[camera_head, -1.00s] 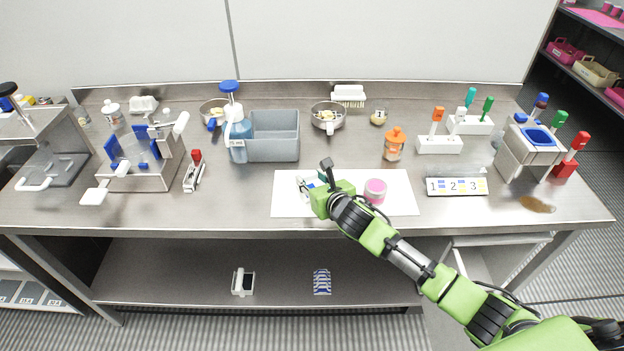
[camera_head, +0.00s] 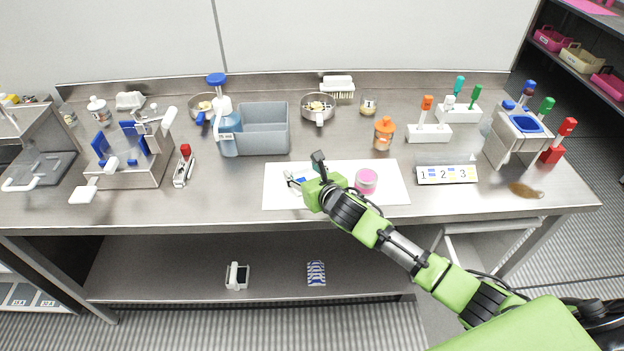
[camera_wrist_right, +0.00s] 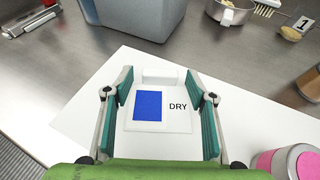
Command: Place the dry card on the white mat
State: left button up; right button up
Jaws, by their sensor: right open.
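The dry card (camera_wrist_right: 160,108) is white with a blue square and the word DRY. In the right wrist view it lies on the white mat (camera_wrist_right: 75,118), between the fingers of my right gripper (camera_wrist_right: 160,115). The gripper is open, with a teal-padded finger on either side of the card. In the head view the white mat (camera_head: 393,190) lies near the table's front edge. My right gripper (camera_head: 297,182) is low over the mat's left part and hides most of the card. My left gripper is not in view.
A jar with a pink band (camera_head: 366,180) stands on the mat right of my gripper, and it shows in the wrist view (camera_wrist_right: 288,160). A grey bin (camera_head: 264,130) stands behind the mat. A numbered strip (camera_head: 446,175) lies to the right.

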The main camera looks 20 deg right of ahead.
jog(key=v, duration=1.1)
jog(key=shift+s+r, duration=0.1)
jog(key=shift+s, duration=0.15)
